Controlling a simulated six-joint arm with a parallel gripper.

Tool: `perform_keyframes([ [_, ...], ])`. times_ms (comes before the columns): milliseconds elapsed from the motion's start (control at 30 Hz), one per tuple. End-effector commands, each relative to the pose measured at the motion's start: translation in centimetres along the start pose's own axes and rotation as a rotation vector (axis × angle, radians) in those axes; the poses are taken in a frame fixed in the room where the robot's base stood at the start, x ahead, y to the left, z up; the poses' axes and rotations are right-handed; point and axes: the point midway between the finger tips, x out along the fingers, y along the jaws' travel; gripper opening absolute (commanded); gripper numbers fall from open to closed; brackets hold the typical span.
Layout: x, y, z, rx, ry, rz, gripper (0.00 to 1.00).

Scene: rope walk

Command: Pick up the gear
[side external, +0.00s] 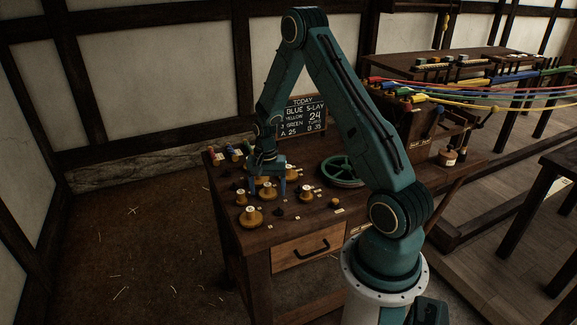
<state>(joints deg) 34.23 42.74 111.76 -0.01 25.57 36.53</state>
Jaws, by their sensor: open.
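A green spoked wheel (341,170), which looks like the gear, lies flat on the wooden table, partly hidden behind my arm. My gripper (267,188) points down over the table to the left of the wheel, clear of it. Its blue fingers are open, around or just above one of the small yellowish spools (268,190). I cannot tell whether they touch the spool.
Several more yellowish spools (250,216) and small dark pieces stand near the table's front left. Colored pieces (232,153) sit at the back left corner. A chalkboard (303,116) stands at the back. Colored ropes (480,90) stretch off to the right.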

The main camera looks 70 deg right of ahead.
Motion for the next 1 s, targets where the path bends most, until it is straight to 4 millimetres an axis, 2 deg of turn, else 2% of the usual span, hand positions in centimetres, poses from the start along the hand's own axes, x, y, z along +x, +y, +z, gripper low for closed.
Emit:
perform_keyframes([
  [433,-0.03,-0.01,-0.02,0.0,0.001,0.0,0.73],
  [600,-0.03,-0.01,-0.02,0.0,0.001,0.0,0.4],
  [667,-0.04,-0.01,-0.02,0.0,0.001,0.0,0.31],
  [1000,-0.18,-0.03,-0.05,0.0,0.001,-0.001,0.31],
])
